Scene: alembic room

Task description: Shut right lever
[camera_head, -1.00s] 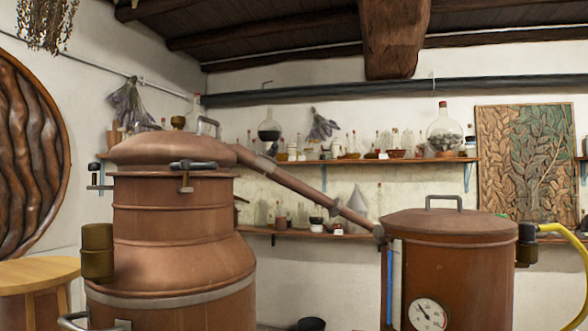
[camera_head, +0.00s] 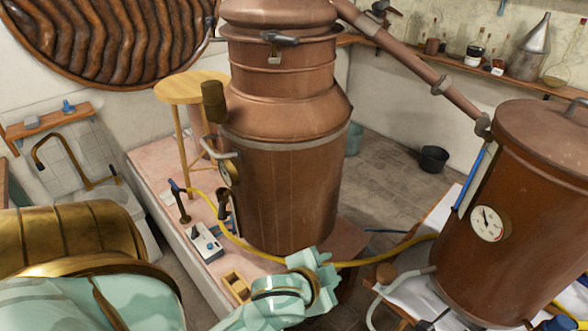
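A black-handled clamp lever (camera_head: 280,38) sits on the lid seam of the large copper still (camera_head: 285,175), on the side facing me. Its handle lies roughly level along the seam, with a small brass piece hanging under it. Another dark clamp part (camera_head: 210,25) shows at the left edge of the lid. My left gripper (camera_head: 312,266), pale teal, is low in front of the still's base, well below the levers and apart from them. Its fingers are too unclear to tell open or shut. My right gripper is not in view.
A copper condenser tank (camera_head: 530,205) with a dial stands at right, joined to the still by a sloping pipe (camera_head: 410,55). A wooden stool (camera_head: 190,88) stands left of the still. A yellow hose (camera_head: 240,242) crosses the platform. A black bucket (camera_head: 433,158) is on the floor behind.

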